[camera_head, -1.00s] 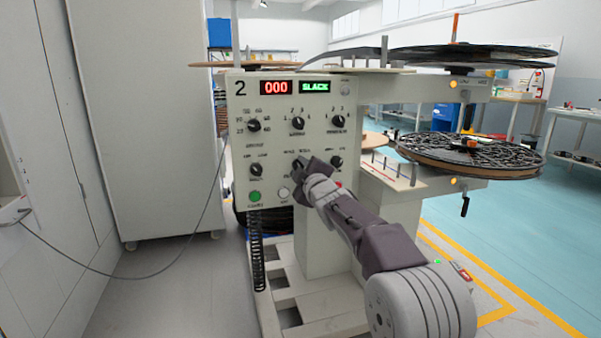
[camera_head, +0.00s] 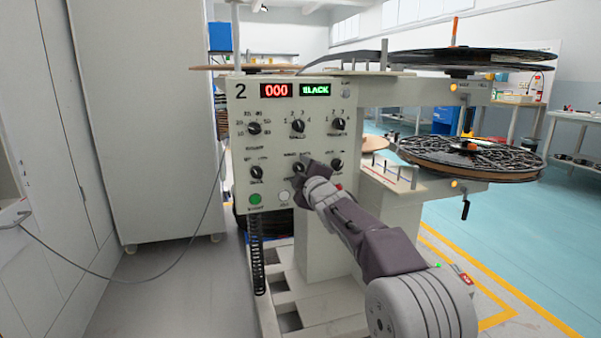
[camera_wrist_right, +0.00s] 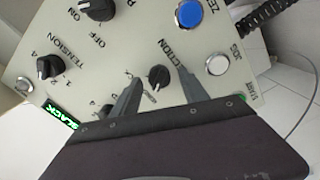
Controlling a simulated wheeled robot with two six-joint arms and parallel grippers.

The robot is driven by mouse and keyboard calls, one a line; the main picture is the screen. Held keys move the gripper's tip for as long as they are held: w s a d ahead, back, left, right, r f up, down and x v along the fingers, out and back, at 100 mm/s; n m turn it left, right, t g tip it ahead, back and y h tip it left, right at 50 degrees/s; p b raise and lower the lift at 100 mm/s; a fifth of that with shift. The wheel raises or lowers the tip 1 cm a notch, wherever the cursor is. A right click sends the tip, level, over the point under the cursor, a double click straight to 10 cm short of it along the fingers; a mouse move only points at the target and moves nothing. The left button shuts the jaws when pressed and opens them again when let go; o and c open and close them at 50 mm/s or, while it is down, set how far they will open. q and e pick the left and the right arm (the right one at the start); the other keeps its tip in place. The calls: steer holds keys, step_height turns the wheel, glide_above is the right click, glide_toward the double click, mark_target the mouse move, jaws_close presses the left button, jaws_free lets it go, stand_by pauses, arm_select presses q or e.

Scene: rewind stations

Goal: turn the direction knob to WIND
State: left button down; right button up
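The control panel (camera_head: 275,146) of station 2 faces me, with a red 000 display (camera_head: 276,90) and a green SLACK display (camera_head: 315,89). The black direction knob (camera_wrist_right: 158,77) shows in the right wrist view, with part of the word DIRECTION beside it. My right gripper (camera_wrist_right: 157,73) is open, one finger on each side of this knob, with a visible gap to each. In the head view my right gripper (camera_head: 301,168) is at the panel's lower middle and partly covers the knob. The knob's exact setting cannot be read. My left gripper is not in view.
Other black knobs, such as the tension knob (camera_wrist_right: 48,67), sit near the direction knob. A white button (camera_wrist_right: 217,65) and a blue button (camera_wrist_right: 188,14) are close by. Reels (camera_head: 470,157) stand at the right. A hanging cable (camera_head: 200,225) runs left of the panel.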

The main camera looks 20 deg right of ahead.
steer(key=shift+s, duration=0.1)
steer(key=s, duration=0.9)
steer(key=shift+d, duration=0.2)
